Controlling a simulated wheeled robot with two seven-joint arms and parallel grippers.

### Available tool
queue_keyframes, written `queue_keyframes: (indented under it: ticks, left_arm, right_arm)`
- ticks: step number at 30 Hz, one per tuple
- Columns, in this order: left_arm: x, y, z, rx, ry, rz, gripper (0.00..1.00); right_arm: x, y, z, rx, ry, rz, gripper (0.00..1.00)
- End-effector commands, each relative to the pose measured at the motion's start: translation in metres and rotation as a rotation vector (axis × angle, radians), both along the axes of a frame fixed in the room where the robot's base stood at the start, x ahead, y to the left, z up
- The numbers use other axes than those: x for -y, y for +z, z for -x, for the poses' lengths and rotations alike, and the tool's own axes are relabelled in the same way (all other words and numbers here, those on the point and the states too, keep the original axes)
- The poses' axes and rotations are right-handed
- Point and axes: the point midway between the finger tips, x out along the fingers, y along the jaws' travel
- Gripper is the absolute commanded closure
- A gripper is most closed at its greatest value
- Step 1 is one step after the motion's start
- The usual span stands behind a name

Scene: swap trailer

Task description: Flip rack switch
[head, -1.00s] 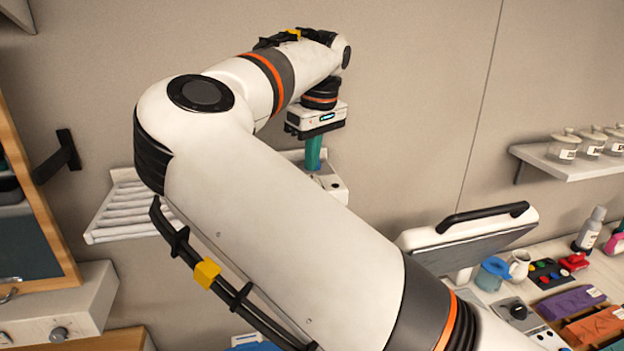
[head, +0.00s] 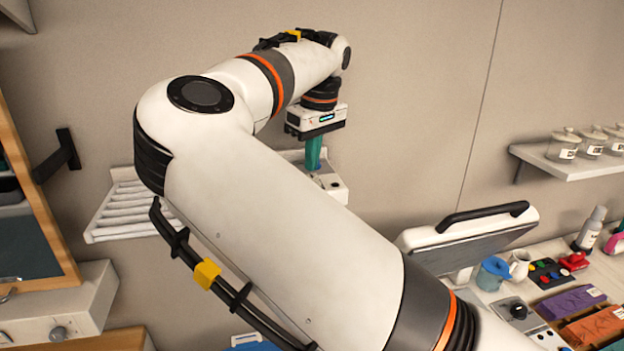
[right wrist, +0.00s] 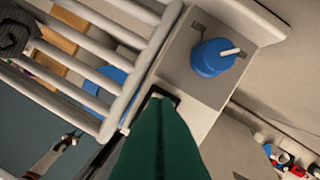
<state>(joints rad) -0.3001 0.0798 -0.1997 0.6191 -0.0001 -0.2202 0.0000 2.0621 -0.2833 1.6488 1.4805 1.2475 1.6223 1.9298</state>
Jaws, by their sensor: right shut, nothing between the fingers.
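The white slatted rack (head: 128,205) is on the wall, left of my right gripper (head: 314,168). A white box sits at the rack's right end and also shows in the right wrist view (right wrist: 192,88). On the box, the right wrist view shows a blue round knob (right wrist: 210,58) with a short white lever. A dark-framed part, which may be the switch, lies at the green fingertips (right wrist: 158,94) and is mostly hidden by them. My right gripper is shut and empty, pointing down over the box. I cannot tell whether the tips touch it. My left gripper is out of view.
A wooden-framed cabinet (head: 70,275) stands at the left. At the right are a wall shelf with jars (head: 562,150), a panel with a black handle (head: 470,240), and a counter with a blue mug (head: 492,274) and several small items. The wall above the rack is bare.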

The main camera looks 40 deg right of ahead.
Motion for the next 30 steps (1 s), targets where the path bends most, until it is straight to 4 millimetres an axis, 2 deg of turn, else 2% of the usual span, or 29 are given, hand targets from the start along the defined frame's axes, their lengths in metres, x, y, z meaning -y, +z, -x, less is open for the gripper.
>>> queue_keyframes:
  ticks: [30]
  left_arm:
    - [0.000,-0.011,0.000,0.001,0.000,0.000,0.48]
  right_arm:
    - [0.000,-0.016,0.000,-0.001,0.000,-0.001,1.00]
